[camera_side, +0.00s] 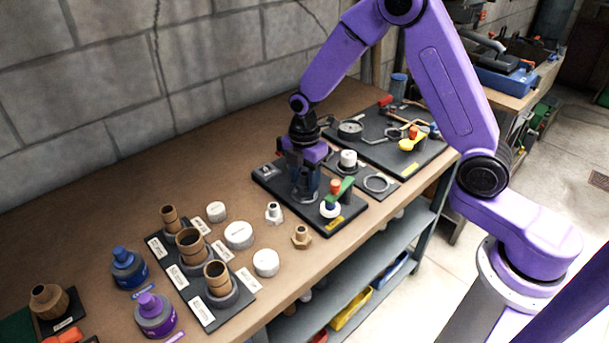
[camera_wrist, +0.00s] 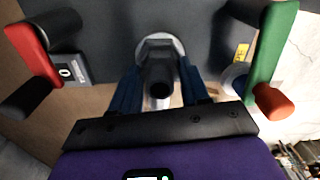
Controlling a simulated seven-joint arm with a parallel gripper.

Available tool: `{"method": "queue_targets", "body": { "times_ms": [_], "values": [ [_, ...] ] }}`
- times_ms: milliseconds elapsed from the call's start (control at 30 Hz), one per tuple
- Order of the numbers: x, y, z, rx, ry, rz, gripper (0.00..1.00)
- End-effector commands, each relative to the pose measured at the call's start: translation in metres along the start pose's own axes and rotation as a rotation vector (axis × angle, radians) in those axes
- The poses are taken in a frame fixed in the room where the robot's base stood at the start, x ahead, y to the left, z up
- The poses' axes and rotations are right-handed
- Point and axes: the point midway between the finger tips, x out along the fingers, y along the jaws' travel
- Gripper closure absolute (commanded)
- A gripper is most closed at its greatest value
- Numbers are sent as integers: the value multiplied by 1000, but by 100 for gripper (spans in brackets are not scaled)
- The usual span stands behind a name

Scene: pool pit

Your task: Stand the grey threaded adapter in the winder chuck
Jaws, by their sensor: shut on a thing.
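My gripper (camera_side: 305,192) points down over the dark winder board (camera_side: 325,227), between its levers. A lighter grey ring (camera_wrist: 152,40), apparently the chuck, shows around the adapter's far end. The adapter looks upright and lined up with the ring, but I cannot tell whether it is seated. In the side view the fingers mostly hide the adapter and chuck.
A green lever (camera_wrist: 272,55) with an orange knob stands right of the fingers, a red lever (camera_wrist: 32,52) left. A pale grey fitting (camera_side: 273,213) and a brown fitting (camera_side: 301,238) stand in front of the board. White caps (camera_side: 239,236) and brown fittings on stands (camera_side: 190,246) are farther left.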

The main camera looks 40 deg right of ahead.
Motion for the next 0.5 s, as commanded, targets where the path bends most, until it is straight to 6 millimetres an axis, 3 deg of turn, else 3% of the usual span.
{"method": "queue_targets", "body": {
  "times_ms": [500],
  "values": [
    [12, 0, 0, 0, 0, 0, 84]
  ]
}}
